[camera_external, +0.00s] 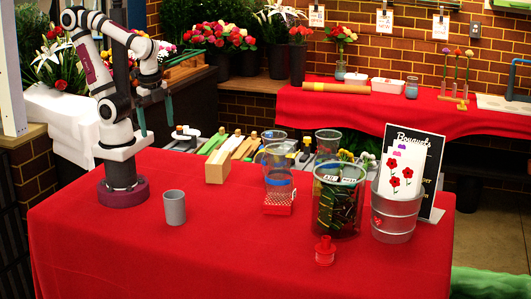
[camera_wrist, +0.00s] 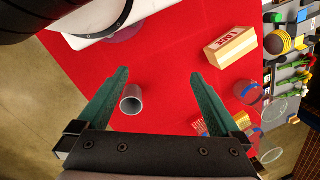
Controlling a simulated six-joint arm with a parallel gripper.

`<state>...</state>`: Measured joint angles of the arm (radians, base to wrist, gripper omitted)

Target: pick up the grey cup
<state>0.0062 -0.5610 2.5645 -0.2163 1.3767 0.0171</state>
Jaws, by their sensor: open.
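The grey cup (camera_external: 174,208) stands upright on the red table (camera_external: 120,240), in front of my base and near the left part of the table. In the wrist view the grey cup (camera_wrist: 132,99) shows its open rim and looks empty. It appears between the green fingers, close to the left one. My gripper (camera_wrist: 158,74) is open with nothing between its fingers. In the external view my gripper (camera_external: 156,117) hangs high above the table, behind and left of the cup, and touches nothing.
The table's front left is clear.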

